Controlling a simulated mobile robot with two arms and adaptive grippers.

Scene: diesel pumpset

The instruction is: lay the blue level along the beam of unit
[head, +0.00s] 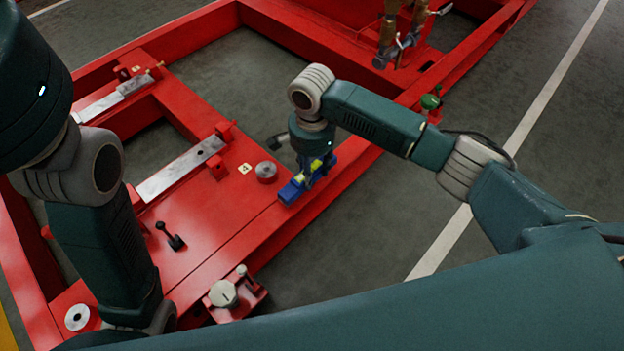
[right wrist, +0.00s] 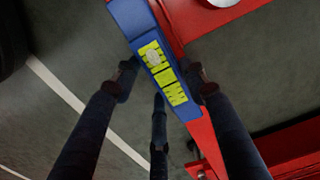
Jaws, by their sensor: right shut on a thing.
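The blue level (head: 290,192) with its yellow-green vial window is at the red beam (head: 345,180) of the frame, right of the middle. Its long side runs roughly along the beam. My right gripper (head: 309,172) is above it, pointing down and shut on it. In the right wrist view the level (right wrist: 183,102) lies between the two fingers (right wrist: 158,78), with the red beam (right wrist: 206,145) under and beside it. I cannot tell whether its underside touches the beam. My left arm comes down at the left; its gripper is not in view.
A round metal disc (head: 265,171) and a small numbered tag (head: 244,168) are left of the level. A black-handled tool (head: 170,236) lies on the red plate. A green-topped fitting (head: 430,102) stands by the far beam. Grey floor (head: 330,245) is free at the right.

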